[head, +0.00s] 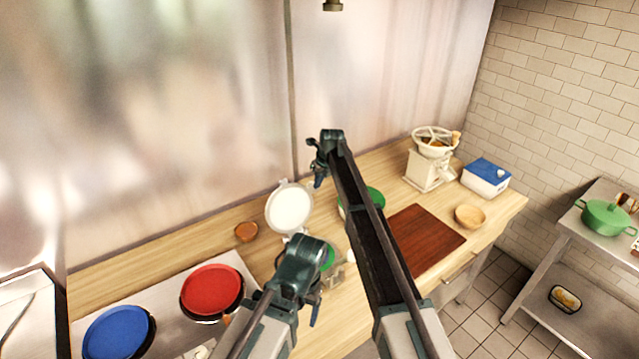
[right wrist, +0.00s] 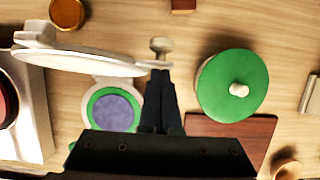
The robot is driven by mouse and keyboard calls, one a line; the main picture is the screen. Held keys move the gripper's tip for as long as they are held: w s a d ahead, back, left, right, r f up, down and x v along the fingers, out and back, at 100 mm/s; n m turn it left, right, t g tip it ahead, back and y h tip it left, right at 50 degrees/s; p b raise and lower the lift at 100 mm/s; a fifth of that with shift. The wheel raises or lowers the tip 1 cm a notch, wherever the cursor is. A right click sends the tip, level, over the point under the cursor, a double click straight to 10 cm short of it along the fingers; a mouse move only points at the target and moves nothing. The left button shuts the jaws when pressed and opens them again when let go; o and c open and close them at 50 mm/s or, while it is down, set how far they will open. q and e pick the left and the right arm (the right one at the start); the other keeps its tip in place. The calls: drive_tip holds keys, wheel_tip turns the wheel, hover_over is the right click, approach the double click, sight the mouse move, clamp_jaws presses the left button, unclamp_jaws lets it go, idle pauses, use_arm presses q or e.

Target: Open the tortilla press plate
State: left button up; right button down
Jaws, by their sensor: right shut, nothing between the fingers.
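The tortilla press has a round white upper plate (head: 289,208), raised and facing me in the head view. In the right wrist view the upper plate (right wrist: 85,60) shows nearly edge-on. Below it, the press base (right wrist: 113,82) carries a green ring around a purple disc (right wrist: 115,112). A pale knob (right wrist: 160,46) is at the plate's right end, just beyond the fingertips. My right gripper (right wrist: 158,72) is shut and empty beside the plate; it also shows in the head view (head: 318,178). My left gripper (head: 315,305) is in front of the press, its jaws unclear, hiding part of the base.
A green lid (right wrist: 232,88) and a dark red board (head: 428,240) are right of the press. A grinder (head: 430,172), blue-topped box (head: 486,176) and wooden bowl (head: 470,216) stand farther right. Red (head: 212,290) and blue (head: 118,333) round pieces are at left.

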drive_tip(key=shift+w+a+r, duration=0.3)
drive_tip(key=shift+w+a, duration=0.3)
drive_tip(key=shift+a, duration=0.05)
drive_tip(key=shift+r+p, duration=0.2)
drive_tip(key=shift+p, duration=0.2)
drive_tip(key=shift+s+a+r+p, duration=0.1)
drive_tip(key=shift+r+p, duration=0.15)
drive_tip(key=shift+p, duration=0.05)
drive_tip(key=s+d+p+v, duration=0.1)
drive_tip(key=p+v, duration=0.9)
drive_tip(key=v, duration=0.1)
drive_tip(key=shift+d+f, duration=0.25)
